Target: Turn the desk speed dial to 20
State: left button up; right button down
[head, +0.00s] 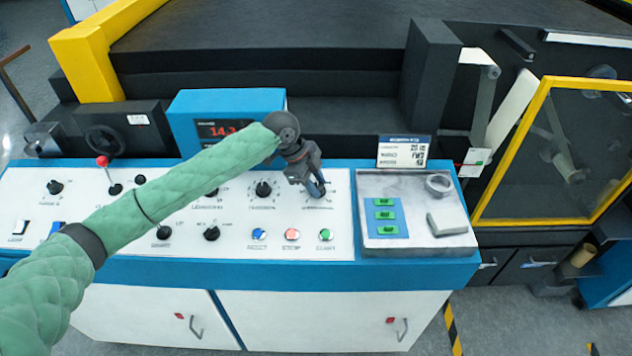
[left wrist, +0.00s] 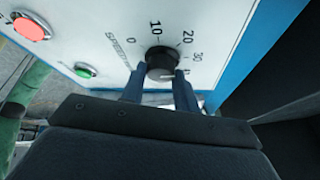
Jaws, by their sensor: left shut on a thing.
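The black speed dial (left wrist: 161,58) sits on the white panel in the left wrist view, ringed by the printed numbers 0, 10, 20, 30 and a further, partly hidden one. The word SPEED is printed beside it. A pale mark shows at the knob's lower right edge, on the side of the highest number; its exact reading is hard to tell. My left gripper (left wrist: 158,78) has its two blue fingers on either side of the knob and is shut on it. In the head view the left gripper (head: 317,188) reaches down to the panel's right part and hides most of the dial. My right gripper is not in view.
Other black knobs, such as one (head: 263,189) left of the gripper, and blue, red and green buttons (head: 292,234) share the panel. A blue display box (head: 228,103) stands behind my arm. A grey tray (head: 415,238) with green pieces lies to the right.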

pick_arm(q)
jog(key=shift+s+r+n+t, duration=0.1)
jog(key=shift+n+t, duration=0.2)
jog(key=shift+n, duration=0.4)
jog(key=shift+n+p, duration=0.4)
jog(key=shift+n+t+h+p, duration=0.35)
jog(key=shift+n+t, duration=0.15)
jog(key=shift+n, duration=0.3)
jog(key=shift+s+n+t+p, duration=0.1)
jog(key=shift+n+t+p, duration=0.85)
jog(key=shift+n, duration=0.95)
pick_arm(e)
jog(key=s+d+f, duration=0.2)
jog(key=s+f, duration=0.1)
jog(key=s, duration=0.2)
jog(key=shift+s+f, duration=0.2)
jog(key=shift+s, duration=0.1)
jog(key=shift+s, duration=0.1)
pick_arm(q)
jog(key=o, duration=1)
